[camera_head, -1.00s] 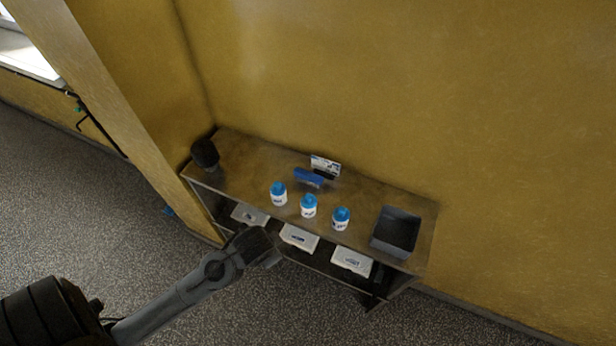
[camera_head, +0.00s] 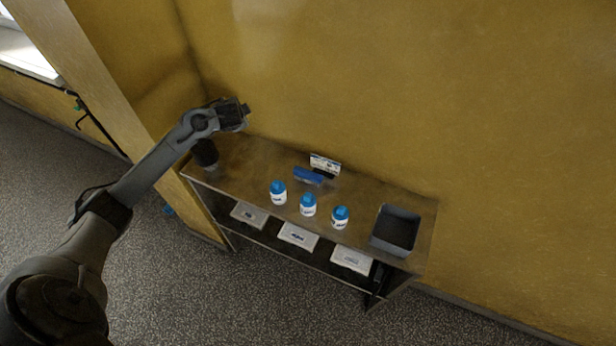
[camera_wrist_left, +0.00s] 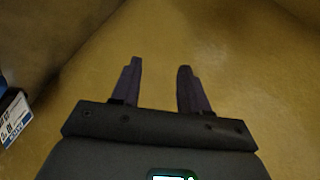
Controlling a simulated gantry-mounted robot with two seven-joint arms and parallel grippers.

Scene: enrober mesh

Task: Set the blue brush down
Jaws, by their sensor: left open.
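The blue brush (camera_head: 308,176) lies on the table top (camera_head: 255,158) near its back edge, in front of a small white sign (camera_head: 325,164). My left gripper (camera_head: 246,112) is raised at the back left of the table, near the yellow wall and apart from the brush. In the left wrist view the left gripper (camera_wrist_left: 158,85) has its two fingers apart with nothing between them, facing the wall. The brush itself does not show clearly in that view. My right gripper is in neither view.
Several items stand on the table: three white jars with blue lids (camera_head: 308,205), an empty dark bin (camera_head: 396,230) at the right and a dark cylindrical object (camera_head: 207,158) at the left. White boxes (camera_head: 298,236) lie on the lower shelf. A sign (camera_wrist_left: 14,118) shows at the left wrist view's left edge.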

